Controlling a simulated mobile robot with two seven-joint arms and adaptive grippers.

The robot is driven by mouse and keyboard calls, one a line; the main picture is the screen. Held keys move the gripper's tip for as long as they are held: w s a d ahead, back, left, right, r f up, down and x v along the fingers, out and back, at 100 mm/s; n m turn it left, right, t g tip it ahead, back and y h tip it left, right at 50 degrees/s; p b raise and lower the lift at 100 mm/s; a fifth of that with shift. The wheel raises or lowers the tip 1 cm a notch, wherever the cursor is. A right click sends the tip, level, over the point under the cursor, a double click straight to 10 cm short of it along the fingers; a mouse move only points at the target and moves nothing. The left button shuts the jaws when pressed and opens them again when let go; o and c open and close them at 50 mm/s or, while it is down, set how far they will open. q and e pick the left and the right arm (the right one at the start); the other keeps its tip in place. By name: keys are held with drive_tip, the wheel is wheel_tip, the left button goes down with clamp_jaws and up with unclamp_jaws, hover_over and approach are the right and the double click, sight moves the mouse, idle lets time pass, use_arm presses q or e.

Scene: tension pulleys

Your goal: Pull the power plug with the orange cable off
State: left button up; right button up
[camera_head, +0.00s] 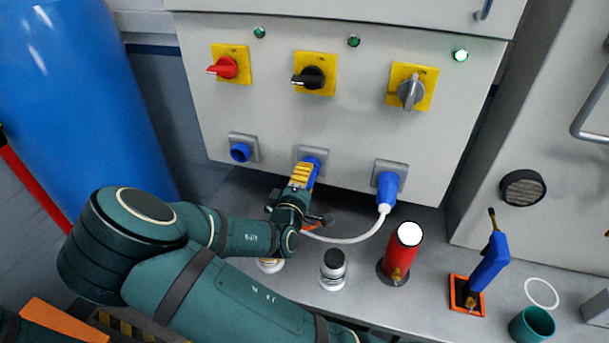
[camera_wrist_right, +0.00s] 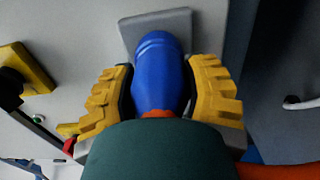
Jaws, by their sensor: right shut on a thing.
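The blue power plug with the orange cable (camera_head: 313,172) is at the middle socket (camera_head: 312,152) of the grey cabinet. My right gripper (camera_head: 302,175) is shut on it, with its yellow fingers on both sides of the plug body. In the right wrist view, the blue plug (camera_wrist_right: 160,75) lies between the yellow fingers and meets the grey socket plate (camera_wrist_right: 155,24). A bit of orange (camera_wrist_right: 158,113) shows at the plug's rear end. A short piece of the orange cable (camera_head: 309,227) shows below the gripper; the rest is hidden behind my arm. My left gripper is not in view.
A blue plug with a white cable (camera_head: 388,188) is in the right socket; the left socket (camera_head: 241,152) has no cable. Red, black and grey switches sit above. A red cylinder (camera_head: 402,252), a small bottle (camera_head: 333,270) and a blue tool (camera_head: 487,262) stand on the shelf below.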

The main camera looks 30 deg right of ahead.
drive_tip(key=shift+v, duration=0.8)
drive_tip(key=shift+p+v, duration=0.35)
drive_tip(key=shift+v, duration=1.2)
